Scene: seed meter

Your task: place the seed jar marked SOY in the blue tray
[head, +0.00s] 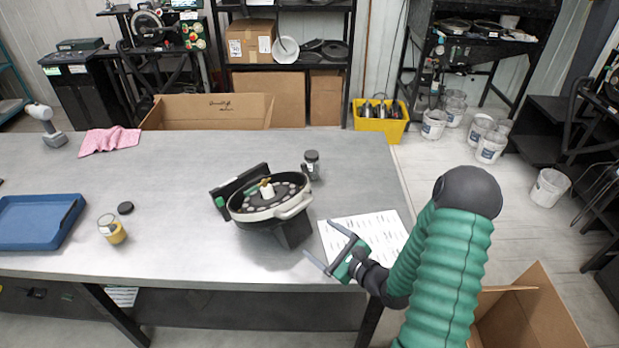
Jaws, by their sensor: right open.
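The blue tray (38,222) lies on the table at the left and looks empty. A small clear jar with yellow on it or in it (112,229) stands right of the tray. Another small jar with a dark lid (312,165) stands behind the seed meter (268,198). The markings on both jars are too small to read, so I cannot tell which is SOY. My right gripper (321,240) is open and empty over the table's front right part, right of the seed meter and beside the printed sheet. My left gripper is out of view.
A dark round lid (125,208) lies behind the yellow jar. A printed sheet (366,238) lies at the table's right. A pink cloth (110,140) and a drill (46,124) are at the back left. The table between yellow jar and seed meter is clear.

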